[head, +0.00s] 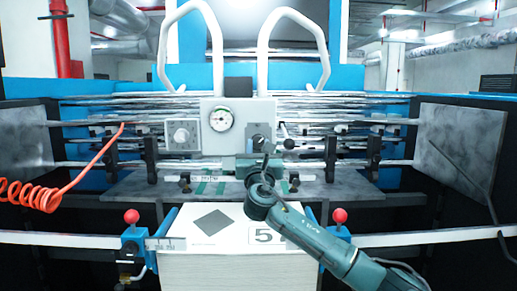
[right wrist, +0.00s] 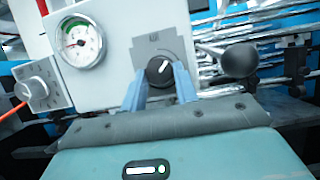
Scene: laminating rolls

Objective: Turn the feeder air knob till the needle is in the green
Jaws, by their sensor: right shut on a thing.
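The feeder air knob (right wrist: 160,70) is black with a white pointer line, on a grey panel (right wrist: 120,30). My right gripper (right wrist: 160,86) has its two blue fingers on either side of the knob, shut on it. The knob's pointer tilts up and to the right. The round white gauge (right wrist: 79,41) is left of the knob and also shows in the head view (head: 221,120). In the head view my right gripper (head: 257,157) partly hides the knob. My left gripper is not in view.
A second dial box (head: 182,134) sits left of the gauge. A black ball-ended lever (right wrist: 239,60) is close to the right of my fingers. Below are a paper stack (head: 205,225), two red-knobbed clamps (head: 131,216) and a coiled orange hose (head: 35,194).

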